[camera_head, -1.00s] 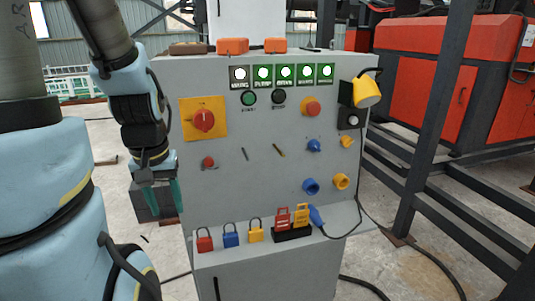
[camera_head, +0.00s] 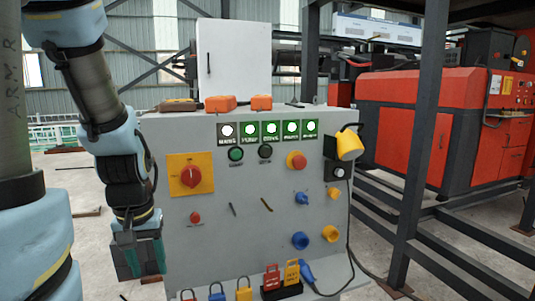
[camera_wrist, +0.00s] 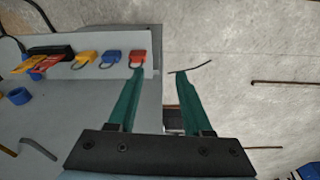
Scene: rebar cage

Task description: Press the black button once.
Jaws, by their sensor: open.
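The black button (camera_head: 265,151) is a small round button on the front of a grey control panel (camera_head: 235,205). It sits just right of a similar green button (camera_head: 236,154), under a row of lit green indicators. My gripper (camera_head: 140,262) hangs pointing down at the panel's left edge, lower than the button and well to its left. In the wrist view my gripper (camera_wrist: 160,72) has its two green fingers apart with nothing between them. The black button is not visible in the wrist view.
A red rotary switch (camera_head: 190,176) on a yellow plate and a red mushroom button (camera_head: 297,160) flank the button. A yellow lamp-like part (camera_head: 350,144) with a cable hangs at the right. Padlocks (camera_wrist: 110,57) line a lower ledge. Steel posts (camera_head: 425,120) stand right.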

